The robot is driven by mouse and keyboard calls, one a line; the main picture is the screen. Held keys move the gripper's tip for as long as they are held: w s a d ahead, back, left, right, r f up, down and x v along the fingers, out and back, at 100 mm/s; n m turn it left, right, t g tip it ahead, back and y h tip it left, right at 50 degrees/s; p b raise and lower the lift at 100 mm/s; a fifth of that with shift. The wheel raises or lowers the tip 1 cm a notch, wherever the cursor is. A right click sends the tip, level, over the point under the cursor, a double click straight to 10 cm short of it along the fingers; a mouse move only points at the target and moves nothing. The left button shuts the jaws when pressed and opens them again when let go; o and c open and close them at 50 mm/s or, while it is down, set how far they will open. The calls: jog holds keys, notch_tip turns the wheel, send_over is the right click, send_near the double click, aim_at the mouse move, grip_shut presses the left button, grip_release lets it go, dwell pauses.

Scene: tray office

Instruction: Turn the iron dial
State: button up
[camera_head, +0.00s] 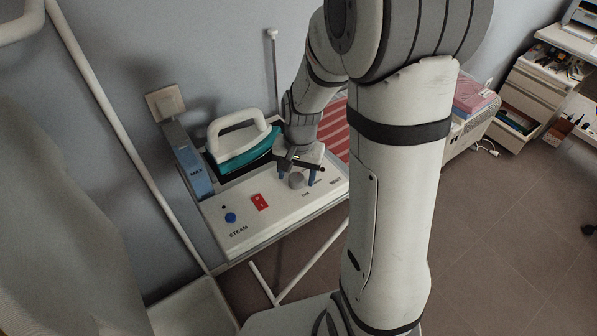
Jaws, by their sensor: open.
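The iron dial is a small grey knob (296,180) on the right part of a white control panel (262,222). My gripper (298,174) is at the dial, with its fingers pointing down at the panel on either side of the knob in this view. The fingers are apart; whether they touch the knob cannot be told. The teal and white iron (238,140) rests behind the panel, to the left of my gripper. My arm hides part of the board behind it.
The panel also has a red switch (260,201) and a blue button (230,217) marked STEAM. A blue box (195,172) stands at its left, below a wall switch (165,103). A red striped cloth (334,131) lies behind my gripper.

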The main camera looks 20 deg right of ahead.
aim_at(298, 177)
jog(key=r, duration=0.7)
jog(key=shift+s+d+r, duration=0.1)
jog(key=shift+d+r, duration=0.05)
jog(key=shift+d, duration=0.05)
jog(key=shift+r, duration=0.25)
jog(key=shift+s, duration=0.1)
jog(key=shift+s+r, duration=0.15)
jog(key=shift+r, duration=0.05)
jog(key=s+r+n+t, duration=0.2)
jog(key=s+r+n, duration=0.4)
jog(key=s, duration=0.7)
jog(key=shift+s+r+t+h, duration=0.25)
jog(key=shift+r+t+h, duration=0.05)
jog(key=shift+r, duration=0.2)
jog(key=shift+d, duration=0.1)
